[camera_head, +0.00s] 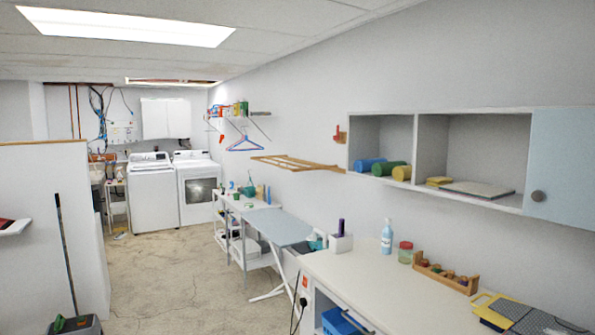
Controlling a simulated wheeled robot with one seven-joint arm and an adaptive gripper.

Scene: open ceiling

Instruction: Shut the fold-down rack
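The fold-down rack (297,162) is a wooden slatted frame on the right-hand wall. It stands out from the wall, roughly level, so it is folded down. It is left of the wall cabinet and above the ironing board. My gripper is not in view, and no part of my arm shows near the rack.
An ironing board (265,226) stands below the rack. A long counter (390,293) with a bottle, jar and wooden holder runs along the right. The wall cabinet (432,114) juts out above it. A blue hanger (246,144) hangs beyond the rack. The concrete floor (175,275) is open at centre-left.

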